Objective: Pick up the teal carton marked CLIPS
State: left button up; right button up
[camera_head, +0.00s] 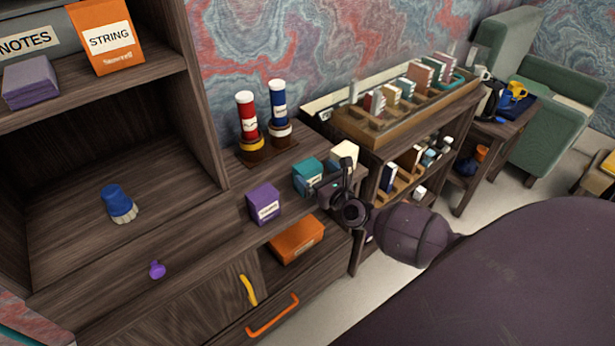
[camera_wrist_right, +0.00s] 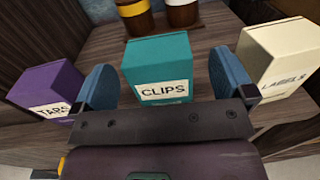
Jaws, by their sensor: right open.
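The teal carton marked CLIPS (camera_wrist_right: 158,62) stands upright on the wooden desk top. In the head view the teal carton (camera_head: 308,173) is partly hidden behind my right gripper (camera_head: 338,188). In the right wrist view my right gripper (camera_wrist_right: 160,85) is open, with one blue finger on each side of the carton's front. The carton lies between the fingers, with a visible gap to each finger. I cannot tell how deep the fingers reach along it. My left gripper is not in view.
An orange box (camera_head: 297,240) sits lower, in front.

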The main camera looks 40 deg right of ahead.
aim_at(302, 163)
jog(key=shift+w+a+f, duration=0.1)
jog(key=shift+w+f, duration=0.05)
jog(key=shift+w, duration=1.15)
jog(key=shift+w+a+f, duration=0.1)
jog(key=shift+w, duration=1.15)
jog(key=shift+c, duration=0.5)
jog(key=c, duration=0.9)
jog(key=shift+r, duration=0.15)
